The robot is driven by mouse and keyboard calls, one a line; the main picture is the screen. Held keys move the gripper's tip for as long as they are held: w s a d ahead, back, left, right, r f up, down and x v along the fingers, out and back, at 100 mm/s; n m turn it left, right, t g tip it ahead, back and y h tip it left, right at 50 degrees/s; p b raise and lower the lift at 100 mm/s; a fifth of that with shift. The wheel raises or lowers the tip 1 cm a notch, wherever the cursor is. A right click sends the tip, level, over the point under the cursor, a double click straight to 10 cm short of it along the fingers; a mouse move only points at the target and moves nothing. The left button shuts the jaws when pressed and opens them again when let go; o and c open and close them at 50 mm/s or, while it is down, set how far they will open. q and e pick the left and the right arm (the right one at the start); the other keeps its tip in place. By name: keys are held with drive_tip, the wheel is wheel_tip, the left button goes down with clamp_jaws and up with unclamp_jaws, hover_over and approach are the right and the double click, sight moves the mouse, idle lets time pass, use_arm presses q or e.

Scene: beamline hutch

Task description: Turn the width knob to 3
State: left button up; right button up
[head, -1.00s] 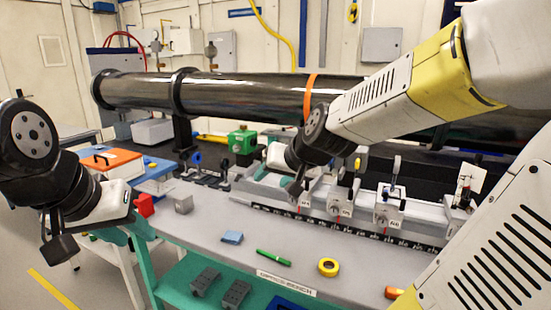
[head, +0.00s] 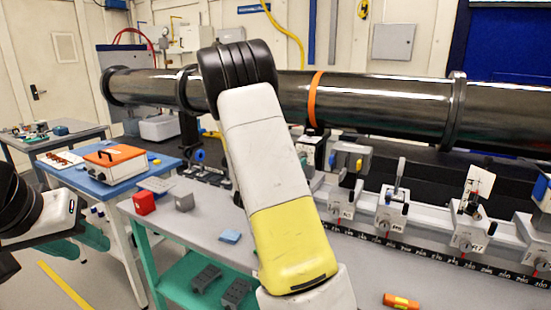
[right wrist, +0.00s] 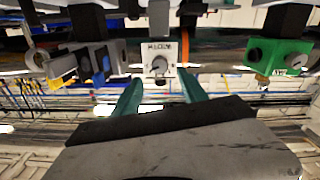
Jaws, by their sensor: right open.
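In the right wrist view, a small white box with a dark-lettered label that looks like an inverted "WIDTH" carries a grey round knob (right wrist: 158,66). The knob's pointer setting is too small to read. My right gripper (right wrist: 158,88) is open, its two teal fingers on either side below the knob, pointing at the box. I see no contact with the knob. In the head view, my right arm hides its own gripper and the knob. My left gripper (head: 93,245) is at the left edge, apparently open and empty, beside the bench's left end.
A green box (right wrist: 278,58) and a grey mount (right wrist: 88,62) flank the knob box. Rail carriages (head: 388,218) line the bench, with a long black tube (head: 385,108) behind.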

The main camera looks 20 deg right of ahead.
sight(301, 156)
drive_tip(key=x, duration=0.6)
drive_tip(key=shift+d, duration=0.1)
drive_tip(key=shift+c, duration=0.4)
clamp_jaws()
